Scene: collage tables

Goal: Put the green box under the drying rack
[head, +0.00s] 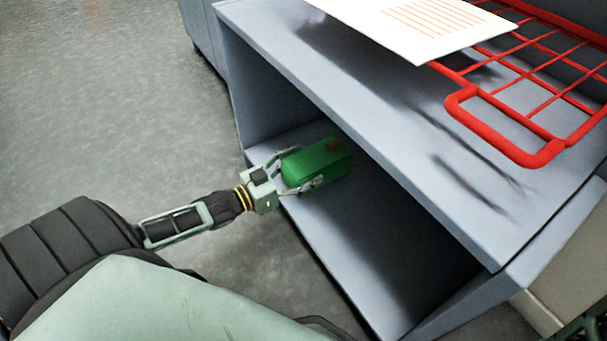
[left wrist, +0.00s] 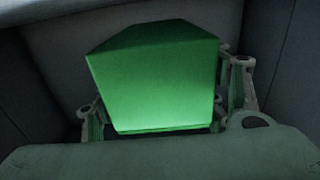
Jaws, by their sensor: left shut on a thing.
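The green box (head: 318,164) is inside the open lower part of a grey table, above or on its lower shelf; I cannot tell if it touches the shelf. My left gripper (head: 296,172) reaches in from the left and is shut on the box, a finger on each side. In the left wrist view the green box (left wrist: 158,80) fills the middle, between the fingers of my left gripper (left wrist: 168,110). The red wire drying rack (head: 540,150) is on or over the table top at the upper right. My right gripper is not in view.
The grey table (head: 400,165) has a top overhanging its lower shelf (head: 375,265). A white sheet with orange lines (head: 415,35) lies at the top, beside the rack. The shelf right of the box is bare. Open floor (head: 110,110) lies to the left.

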